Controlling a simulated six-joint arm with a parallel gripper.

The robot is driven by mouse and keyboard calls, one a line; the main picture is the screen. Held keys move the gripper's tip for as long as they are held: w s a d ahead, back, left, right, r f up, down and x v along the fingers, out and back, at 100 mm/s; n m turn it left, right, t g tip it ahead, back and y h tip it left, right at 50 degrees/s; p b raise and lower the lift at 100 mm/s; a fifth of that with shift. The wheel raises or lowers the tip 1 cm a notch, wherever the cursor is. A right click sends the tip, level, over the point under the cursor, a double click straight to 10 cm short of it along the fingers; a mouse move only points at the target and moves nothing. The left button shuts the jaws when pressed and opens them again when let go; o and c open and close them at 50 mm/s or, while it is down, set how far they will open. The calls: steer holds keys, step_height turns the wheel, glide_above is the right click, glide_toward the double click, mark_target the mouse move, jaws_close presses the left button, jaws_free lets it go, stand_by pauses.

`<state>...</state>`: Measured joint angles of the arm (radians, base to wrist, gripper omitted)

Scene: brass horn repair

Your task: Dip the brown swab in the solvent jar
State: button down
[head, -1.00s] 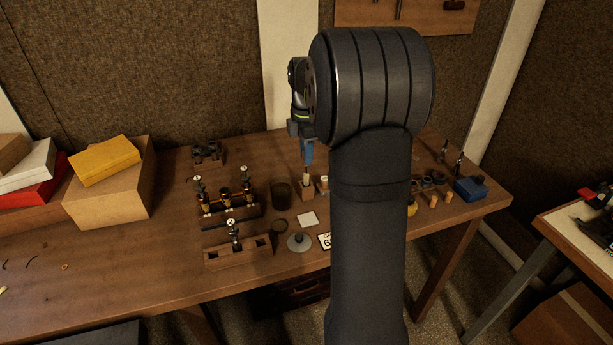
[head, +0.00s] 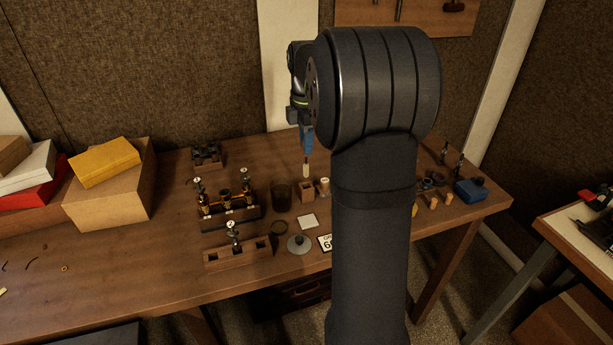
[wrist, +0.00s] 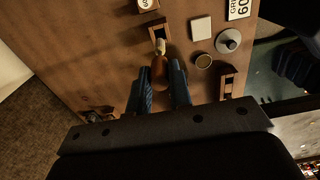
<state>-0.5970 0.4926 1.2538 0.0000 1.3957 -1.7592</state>
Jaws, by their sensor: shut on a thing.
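My gripper (head: 306,148) has blue fingers and is shut on the brown swab (wrist: 160,72). The swab points down, and its pale tip (head: 306,170) shows below the fingers, just above a small wooden block with a square hole (head: 306,191). In the wrist view the swab's brown part lies between the fingertips (wrist: 163,85), with the pale end toward the block (wrist: 157,31).
A rack with several brass parts (head: 228,213) stands left of the jar, with a lower wooden rack (head: 238,252) in front. A small pale-topped item (head: 323,186) stands right of the block.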

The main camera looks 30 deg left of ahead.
steer(key=s+a+r, duration=0.4)
steer(key=s+r, duration=0.2)
steer(key=shift+a, duration=0.3)
step_height(320, 180, down, 12)
stand_by(0.9)
steer(key=shift+f, duration=0.15)
stand_by(1.4)
stand_by(1.0)
steer(key=shift+r, duration=1.55)
step_height(320, 180, up, 11)
stand_by(1.6)
